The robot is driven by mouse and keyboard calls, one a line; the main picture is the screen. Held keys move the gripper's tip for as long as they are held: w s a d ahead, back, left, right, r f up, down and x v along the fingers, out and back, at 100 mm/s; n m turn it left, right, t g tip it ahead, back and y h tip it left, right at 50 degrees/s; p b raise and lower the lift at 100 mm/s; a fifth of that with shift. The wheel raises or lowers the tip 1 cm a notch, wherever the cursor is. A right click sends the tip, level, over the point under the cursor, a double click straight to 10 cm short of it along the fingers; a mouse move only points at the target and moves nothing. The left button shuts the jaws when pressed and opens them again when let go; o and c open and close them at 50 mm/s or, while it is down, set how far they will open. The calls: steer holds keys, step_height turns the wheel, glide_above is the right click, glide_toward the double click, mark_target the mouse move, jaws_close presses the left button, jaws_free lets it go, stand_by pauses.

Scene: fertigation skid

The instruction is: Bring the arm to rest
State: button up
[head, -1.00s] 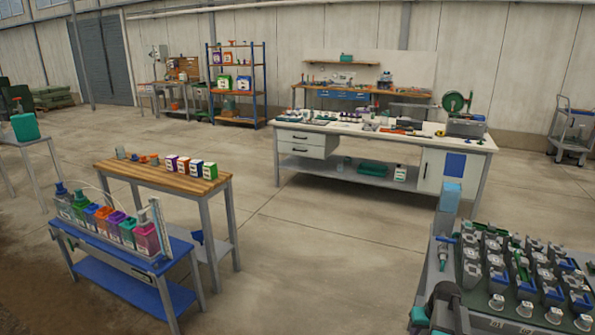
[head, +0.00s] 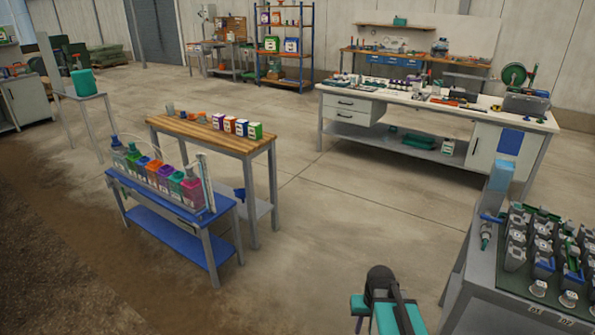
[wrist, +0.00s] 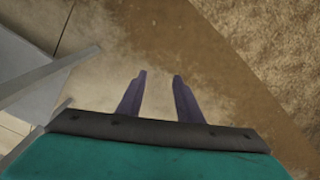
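My gripper (wrist: 158,82) shows in the wrist view with its two dark fingers apart and nothing between them. It hangs over bare floor where smooth concrete meets rough brown ground. In the head view only part of my arm shows at the bottom, right of the middle; the gripper's fingers cannot be made out there.
A grey table (head: 478,302) with rows of dark fittings stands close on the right. A blue bench (head: 170,205) with coloured bottles and a wooden-topped table (head: 225,142) stand left of centre. A white workbench (head: 470,110) is behind. The floor (head: 340,230) between is clear.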

steer(key=s+a, duration=0.2)
steer(key=a, duration=0.3)
steer(key=s+f+g, duration=0.3)
steer(key=s+f, duration=0.6)
steer(key=s, duration=0.4)
steer(key=s+f+g, duration=0.3)
steer(key=s+f, duration=0.6)
steer(key=s, duration=0.3)
steer(key=shift+s+f+n, duration=0.3)
steer(key=shift+s+f, duration=0.05)
steer(key=shift+s, duration=0.05)
